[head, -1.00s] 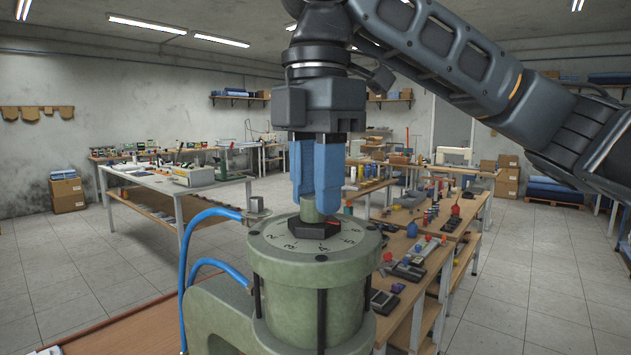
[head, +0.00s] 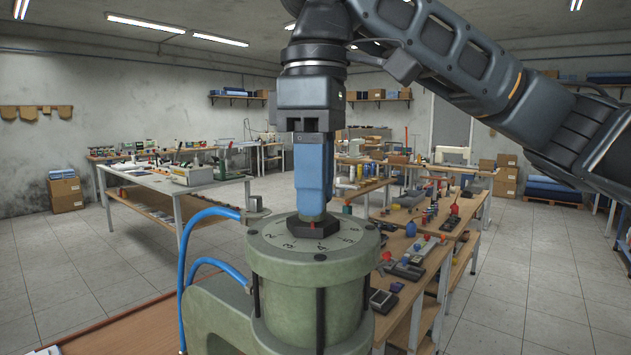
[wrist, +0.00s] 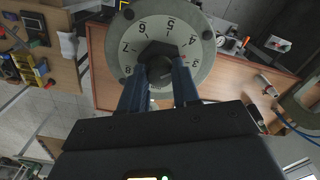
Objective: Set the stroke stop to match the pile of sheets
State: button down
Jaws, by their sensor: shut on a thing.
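The stroke stop is a dark hexagonal knob (head: 311,230) on a round pale green numbered dial (head: 268,240), on top of a green press cylinder (head: 300,300). In the wrist view the dark knob (wrist: 165,49) sits at the middle of the dial (wrist: 128,30), with 3 to 8 readable around it. No pile of sheets is recognisable.
Blue air hoses (head: 187,255) curve up left of the cylinder. A wooden bench (head: 405,275) with tools and small parts stands behind to the right. A grey table (head: 150,183) stands farther back left. Open tiled floor lies around.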

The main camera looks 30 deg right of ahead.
jog(key=m, duration=0.5)
jog(key=shift+m, duration=0.3)
dwell(0.4)
jog(key=c, duration=0.8)
grip_release()
jog(key=shift+r+b, duration=0.3)
jog(key=shift+r, duration=3.6)
jog(key=shift+s+a, duration=0.1)
